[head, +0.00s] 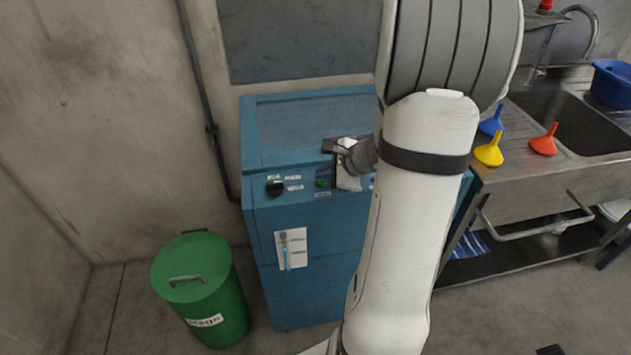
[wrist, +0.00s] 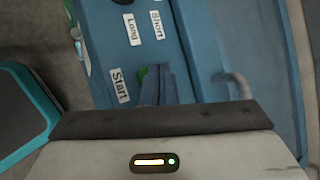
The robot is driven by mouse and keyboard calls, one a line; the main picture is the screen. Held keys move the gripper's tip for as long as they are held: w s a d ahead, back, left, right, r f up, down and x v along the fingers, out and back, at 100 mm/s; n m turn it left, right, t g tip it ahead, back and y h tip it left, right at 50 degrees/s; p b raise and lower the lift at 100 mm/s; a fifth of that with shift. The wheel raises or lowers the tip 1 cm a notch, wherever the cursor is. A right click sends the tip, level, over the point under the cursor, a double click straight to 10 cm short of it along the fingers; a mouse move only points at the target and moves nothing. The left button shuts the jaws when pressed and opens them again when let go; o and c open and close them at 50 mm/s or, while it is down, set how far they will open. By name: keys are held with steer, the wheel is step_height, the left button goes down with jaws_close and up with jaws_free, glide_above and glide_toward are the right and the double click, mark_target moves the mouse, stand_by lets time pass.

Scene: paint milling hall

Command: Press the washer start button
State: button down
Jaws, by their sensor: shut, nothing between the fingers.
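The blue washer (head: 305,235) stands against the wall in the head view. Its front panel has a black knob (head: 274,188) at the left and the green start button (head: 321,183) to the right of it. My gripper (head: 324,173) is shut and empty, pointing down right at the button. In the wrist view the closed fingers (wrist: 156,76) cover most of the green button (wrist: 142,73), beside the "Start" label (wrist: 120,85). Only a green sliver shows there. I cannot tell whether the fingertips touch it.
A green scrap bin (head: 213,295) stands left of the washer. A card (head: 292,248) hangs on the washer's front. A pipe (head: 208,110) runs up the wall.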

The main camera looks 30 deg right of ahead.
mark_target(324, 183)
steer(key=shift+f+b, duration=0.45)
steer(key=shift+b, duration=0.05)
stand_by(0.4)
steer(key=shift+r, duration=0.1)
steer(key=shift+r+p, duration=0.6)
steer(key=shift+r, duration=0.2)
step_height(324, 183, up, 5)
steer(key=p, duration=0.3)
steer(key=shift+p, duration=0.4)
stand_by(0.6)
